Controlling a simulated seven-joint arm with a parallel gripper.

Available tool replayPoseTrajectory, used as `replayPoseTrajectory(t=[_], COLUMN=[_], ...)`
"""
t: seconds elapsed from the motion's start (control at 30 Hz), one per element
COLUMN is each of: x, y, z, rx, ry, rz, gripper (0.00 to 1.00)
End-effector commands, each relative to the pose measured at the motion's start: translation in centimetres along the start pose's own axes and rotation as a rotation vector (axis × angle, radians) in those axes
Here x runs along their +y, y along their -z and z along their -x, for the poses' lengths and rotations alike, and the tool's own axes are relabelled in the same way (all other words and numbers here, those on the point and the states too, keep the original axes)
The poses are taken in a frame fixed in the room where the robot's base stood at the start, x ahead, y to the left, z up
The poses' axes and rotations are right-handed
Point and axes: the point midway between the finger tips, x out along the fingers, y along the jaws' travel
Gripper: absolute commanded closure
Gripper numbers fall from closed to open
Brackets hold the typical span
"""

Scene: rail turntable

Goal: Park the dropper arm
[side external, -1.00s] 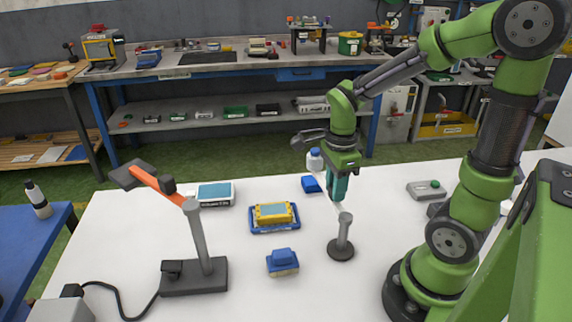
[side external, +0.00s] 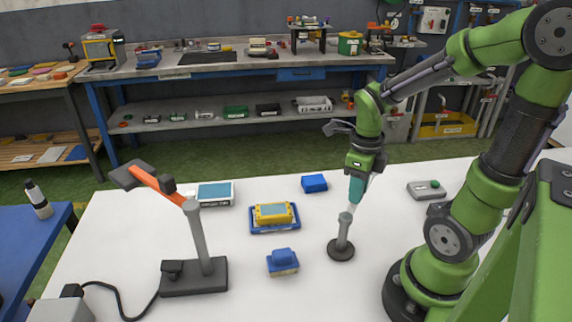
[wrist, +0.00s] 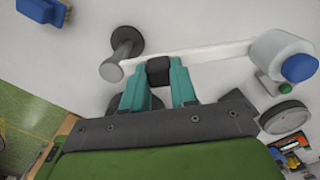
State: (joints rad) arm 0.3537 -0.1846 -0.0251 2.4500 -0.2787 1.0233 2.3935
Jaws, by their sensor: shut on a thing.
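The dropper arm is a thin white bar (wrist: 205,52) that runs from a grey post on a round dark base (side external: 341,247) to a white bottle (wrist: 277,55) with a blue cap. The post also shows in the wrist view (wrist: 119,57). My gripper (side external: 356,202) has teal fingers and is shut on a black knob (wrist: 158,70) on the bar, close to the post. In the wrist view the fingers (wrist: 158,82) sit on both sides of the knob. In the side view the bottle is hidden and little of the bar shows.
A grey box with a green button (side external: 426,190) lies to the right. A blue block (side external: 314,183), a yellow device on a blue tray (side external: 273,228), a blue-topped block (side external: 282,261) and a teal-screened device (side external: 212,193) lie left. An orange-armed lamp (side external: 195,277) stands further left.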

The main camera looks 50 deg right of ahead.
Motion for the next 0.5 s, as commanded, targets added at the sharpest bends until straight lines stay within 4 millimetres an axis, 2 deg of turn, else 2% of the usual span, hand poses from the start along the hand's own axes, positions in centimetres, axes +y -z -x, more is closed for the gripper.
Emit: replayPoseTrajectory(t=[0.5], x=[0.09], y=[0.69], z=[-0.37], rx=[0.007], ry=[-0.003], rz=[-0.086], gripper=[1.0])
